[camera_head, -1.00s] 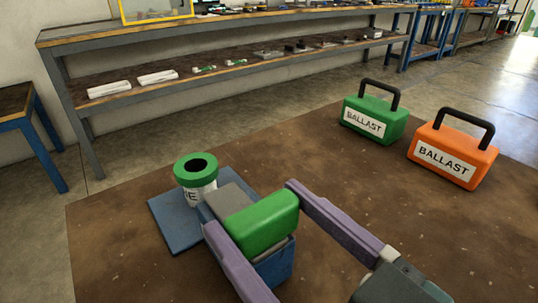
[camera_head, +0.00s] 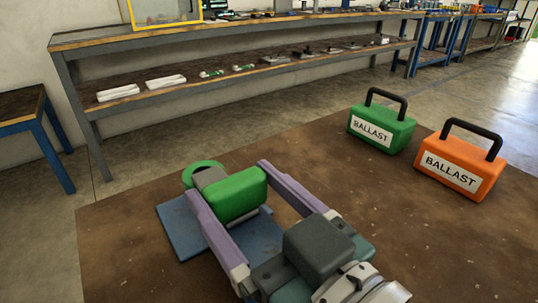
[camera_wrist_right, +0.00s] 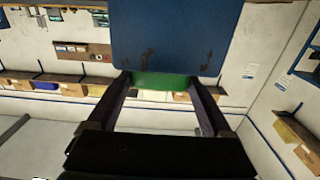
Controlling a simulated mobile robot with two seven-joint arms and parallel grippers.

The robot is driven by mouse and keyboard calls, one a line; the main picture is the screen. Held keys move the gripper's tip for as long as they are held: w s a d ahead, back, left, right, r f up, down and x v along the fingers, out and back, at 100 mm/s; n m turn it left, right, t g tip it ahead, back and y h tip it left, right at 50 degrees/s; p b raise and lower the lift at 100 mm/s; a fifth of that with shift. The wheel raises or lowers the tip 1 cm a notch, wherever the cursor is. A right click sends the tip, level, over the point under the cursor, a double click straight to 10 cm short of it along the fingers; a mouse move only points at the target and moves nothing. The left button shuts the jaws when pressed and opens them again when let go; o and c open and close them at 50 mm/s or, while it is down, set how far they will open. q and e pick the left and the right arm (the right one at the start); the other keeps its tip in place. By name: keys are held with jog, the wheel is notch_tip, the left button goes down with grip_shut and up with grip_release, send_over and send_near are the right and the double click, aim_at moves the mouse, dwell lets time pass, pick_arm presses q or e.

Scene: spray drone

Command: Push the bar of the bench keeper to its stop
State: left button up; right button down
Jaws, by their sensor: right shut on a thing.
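The bench keeper's blue base plate (camera_head: 180,232) lies on the brown surface. The bar has a green grip block (camera_head: 238,196) and a grey end (camera_head: 209,177). The grey end overlaps the near side of a green ring (camera_head: 190,173) in the head view, and I cannot tell whether it touches it or has reached a stop. My right gripper (camera_head: 228,181) is shut on the green block, one purple finger along each side. The right wrist view shows green (camera_wrist_right: 160,80) between the fingers below a blue face (camera_wrist_right: 165,40). My left gripper is not in view.
A green ballast block (camera_head: 381,130) and an orange one (camera_head: 462,164), each with a black handle, stand at the right on the brown surface. A long workbench (camera_head: 240,34) runs along the wall. The brown surface between the keeper and the ballast is clear.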

jog(key=shift+c, duration=1.2)
grip_release()
jog(key=shift+f, duration=0.1)
jog(key=shift+o, duration=1.2)
jog(key=shift+w+a, duration=0.15)
jog(key=shift+w, duration=0.05)
jog(key=v, duration=1)
jog(key=shift+p, duration=0.45)
